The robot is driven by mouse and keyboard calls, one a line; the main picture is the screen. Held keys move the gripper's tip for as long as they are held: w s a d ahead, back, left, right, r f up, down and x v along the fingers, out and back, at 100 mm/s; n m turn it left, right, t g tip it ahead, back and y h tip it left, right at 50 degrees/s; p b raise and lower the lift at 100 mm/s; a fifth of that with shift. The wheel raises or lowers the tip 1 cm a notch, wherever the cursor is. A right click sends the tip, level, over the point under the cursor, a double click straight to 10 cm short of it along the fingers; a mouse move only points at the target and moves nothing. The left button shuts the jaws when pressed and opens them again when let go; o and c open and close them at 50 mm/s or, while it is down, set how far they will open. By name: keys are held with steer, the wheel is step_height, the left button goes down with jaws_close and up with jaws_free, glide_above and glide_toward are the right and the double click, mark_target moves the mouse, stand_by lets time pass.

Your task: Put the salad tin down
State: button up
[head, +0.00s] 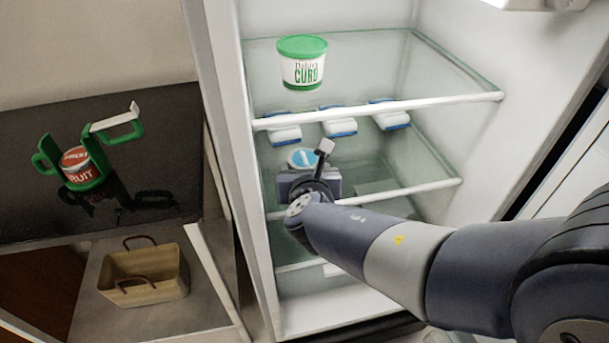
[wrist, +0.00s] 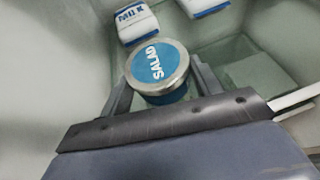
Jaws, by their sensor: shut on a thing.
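The salad tin (wrist: 157,66) is a short round tin with a blue lid marked SALAD and a metal rim. It sits between the two fingers of my gripper (wrist: 160,85) in the wrist view, and the gripper is shut on it. In the head view the tin's blue top (head: 303,158) shows just beyond my gripper (head: 308,178), inside the open fridge at the level between two glass shelves. My wrist hides most of the tin there. I cannot tell whether its base touches a shelf.
A green-lidded curd tub (head: 302,64) stands on the upper shelf (head: 400,60). Several blue-and-white milk packs (head: 338,121) lie in a row behind the tin. The fridge's left wall (head: 232,130) is close. Left outside are a fruit tin (head: 78,166) in a green holder and a basket (head: 145,277).

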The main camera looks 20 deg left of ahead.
steer(key=shift+w+a, duration=0.2)
steer(key=shift+w, duration=0.35)
steer(key=shift+w+a+f+b, duration=0.1)
steer(key=shift+w+f+b, duration=0.15)
steer(key=shift+f+b, duration=0.5)
steer(key=shift+w+a+f+b, duration=0.15)
steer(key=shift+f+b, duration=0.25)
steer(key=shift+f, duration=0.55)
steer(key=shift+f, duration=0.1)
steer(key=shift+f, duration=0.15)
steer(key=o, duration=1.1)
steer(key=shift+r, duration=0.35)
steer(key=shift+p+v, duration=1.95)
steer(key=shift+v, duration=4)
